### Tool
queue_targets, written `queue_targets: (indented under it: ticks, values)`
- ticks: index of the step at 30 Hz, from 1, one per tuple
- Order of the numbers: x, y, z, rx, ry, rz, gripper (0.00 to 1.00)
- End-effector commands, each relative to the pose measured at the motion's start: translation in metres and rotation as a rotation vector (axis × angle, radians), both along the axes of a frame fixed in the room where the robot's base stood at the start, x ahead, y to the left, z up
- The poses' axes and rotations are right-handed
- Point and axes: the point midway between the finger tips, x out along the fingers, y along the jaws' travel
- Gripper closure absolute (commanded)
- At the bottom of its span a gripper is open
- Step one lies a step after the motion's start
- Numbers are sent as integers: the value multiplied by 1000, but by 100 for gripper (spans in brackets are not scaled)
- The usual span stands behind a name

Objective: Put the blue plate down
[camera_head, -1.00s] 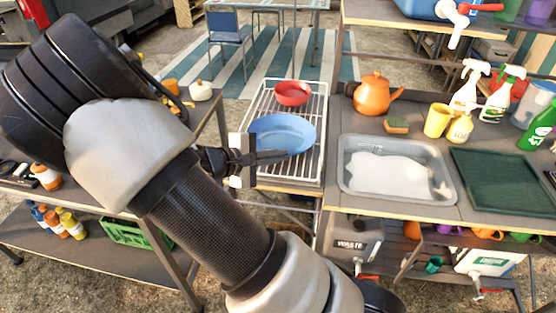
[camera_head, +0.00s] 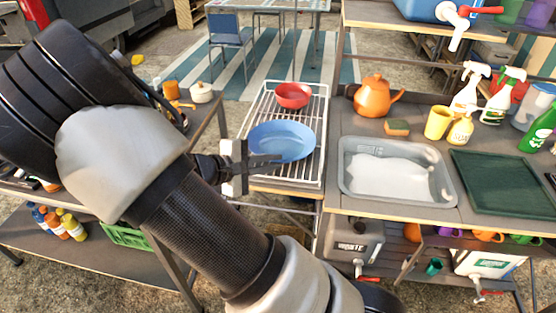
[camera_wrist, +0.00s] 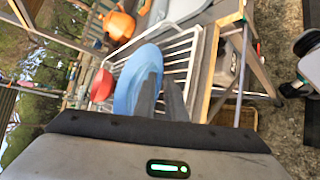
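The blue plate (camera_head: 286,140) is a round, shallow dish above the front part of the white wire rack (camera_head: 319,150). My gripper (camera_head: 278,161) is at its near left rim, with its two fingers close together and shut on that rim. The wrist view also shows the plate (camera_wrist: 132,75) and my gripper's fingers (camera_wrist: 160,97) meeting at its edge. The plate looks a little tilted. I cannot tell whether its underside touches the rack wires.
A red bowl (camera_head: 293,95) sits at the back of the rack. To the right are a grey sink basin (camera_head: 347,185) with foam, an orange teapot (camera_head: 372,95), a sponge (camera_head: 397,128) and a green tray (camera_head: 495,180). The rack's right side has free wires.

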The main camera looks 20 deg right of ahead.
Motion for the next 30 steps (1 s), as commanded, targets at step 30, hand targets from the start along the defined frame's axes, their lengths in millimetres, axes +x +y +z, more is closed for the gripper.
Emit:
queue_targets:
  ticks: [30]
  values:
    - [-111, 59, 75, 627, -35, -337, 90]
